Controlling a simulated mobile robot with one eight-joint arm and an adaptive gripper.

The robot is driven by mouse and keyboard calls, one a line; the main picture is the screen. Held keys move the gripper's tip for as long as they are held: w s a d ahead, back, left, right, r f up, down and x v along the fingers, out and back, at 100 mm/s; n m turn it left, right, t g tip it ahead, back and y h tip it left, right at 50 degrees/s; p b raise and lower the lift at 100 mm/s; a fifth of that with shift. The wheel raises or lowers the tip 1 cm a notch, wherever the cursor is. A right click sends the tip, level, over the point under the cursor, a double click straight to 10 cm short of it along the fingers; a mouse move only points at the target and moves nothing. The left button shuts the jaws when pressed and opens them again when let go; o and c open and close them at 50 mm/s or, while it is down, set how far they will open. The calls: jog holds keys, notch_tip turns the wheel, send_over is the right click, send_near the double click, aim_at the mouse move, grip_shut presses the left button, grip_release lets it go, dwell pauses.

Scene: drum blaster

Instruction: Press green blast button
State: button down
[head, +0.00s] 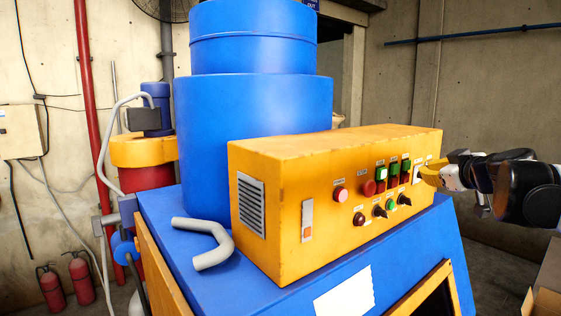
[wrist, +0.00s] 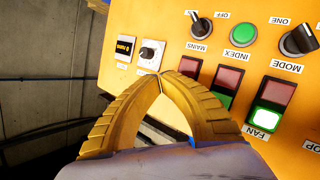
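The yellow control box (head: 290,170) carries rows of buttons. In the wrist view, a lit green square button (wrist: 270,118) bears the FAN label. Beside it is a dark green square button (wrist: 219,103), partly behind a finger, its label hidden. A round green button (wrist: 243,33) sits by the INDEX label. I cannot read a blast label. My gripper (head: 424,168) is at the right end of the panel face. Its yellow fingertips (wrist: 160,75) meet, with nothing seen between them. Whether they touch the panel I cannot tell.
A blue drum (head: 255,110) stands behind the box. A grey bent handle (head: 212,245) lies on the blue cabinet at left.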

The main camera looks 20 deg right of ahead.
aim_at(417, 167)
jog(key=shift+w+a, duration=0.3)
jog(key=shift+w, duration=0.4)
jog(key=shift+a, duration=0.1)
dwell(1.0)
jog(key=shift+w+a, duration=0.1)
jog(key=shift+w, duration=0.3)
jog(key=shift+w+a, duration=0.15)
jog(key=shift+w, duration=0.25)
dwell(0.6)
jog(key=shift+s, duration=0.15)
jog(key=shift+s+d, duration=0.3)
jog(key=shift+s, duration=0.4)
jog(key=shift+s+d, duration=0.3)
jog(key=shift+s, duration=0.45)
jog(key=shift+s+d, duration=0.35)
jog(key=shift+s, duration=0.45)
jog(key=shift+s+d, duration=0.3)
jog(key=shift+s, duration=0.45)
